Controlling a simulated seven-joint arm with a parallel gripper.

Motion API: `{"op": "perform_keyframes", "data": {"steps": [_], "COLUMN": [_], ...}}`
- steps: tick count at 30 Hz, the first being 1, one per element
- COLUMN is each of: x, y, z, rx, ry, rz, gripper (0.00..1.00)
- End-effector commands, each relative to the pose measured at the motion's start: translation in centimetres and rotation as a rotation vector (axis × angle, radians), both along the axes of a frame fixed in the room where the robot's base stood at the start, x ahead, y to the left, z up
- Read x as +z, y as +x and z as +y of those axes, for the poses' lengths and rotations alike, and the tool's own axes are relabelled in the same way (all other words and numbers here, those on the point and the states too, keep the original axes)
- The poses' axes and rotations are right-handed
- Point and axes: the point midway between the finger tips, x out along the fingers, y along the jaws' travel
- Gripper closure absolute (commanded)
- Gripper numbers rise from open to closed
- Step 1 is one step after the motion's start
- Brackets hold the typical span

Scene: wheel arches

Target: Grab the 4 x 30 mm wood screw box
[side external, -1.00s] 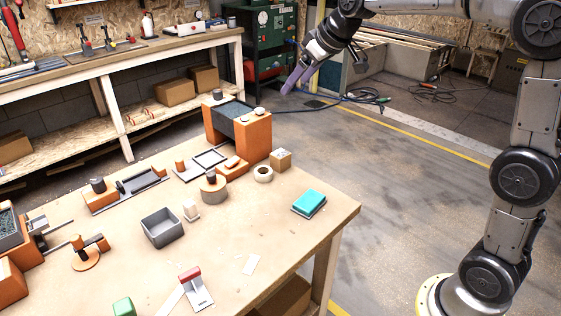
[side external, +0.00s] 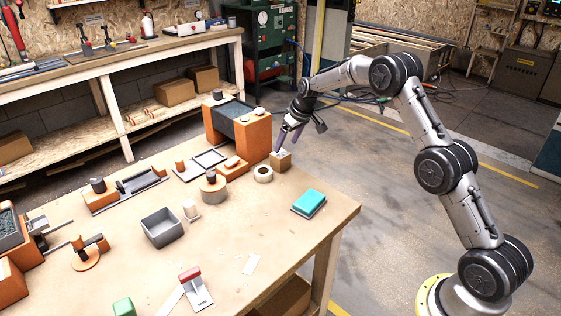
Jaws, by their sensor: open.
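A small brown cardboard box (side external: 281,164) with a pale patch on its top sits near the far right edge of the workbench. It looks like the screw box, but its label is too small to read. My gripper (side external: 287,145) points down right over this box, with its purple fingers apart. The fingertips are at about the height of the box top; I cannot tell whether they touch it or straddle it. The box rests on the bench.
A white tape roll (side external: 263,174) lies just in front of the box. An orange block stand (side external: 252,138) rises close at its left. A teal box (side external: 309,202) lies nearer the front right. A grey open bin (side external: 162,227) stands mid-bench. The bench surface around the teal box is clear.

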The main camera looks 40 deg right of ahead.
Motion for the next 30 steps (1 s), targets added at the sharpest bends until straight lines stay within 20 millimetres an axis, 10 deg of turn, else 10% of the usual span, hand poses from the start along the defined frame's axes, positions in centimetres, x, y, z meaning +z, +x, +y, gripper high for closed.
{"op": "perform_keyframes", "data": {"steps": [30], "x": [-7.8], "y": [3.2], "z": [0.1], "rx": [0.001], "ry": [0.0], "rz": [-0.001], "gripper": [0.15]}}
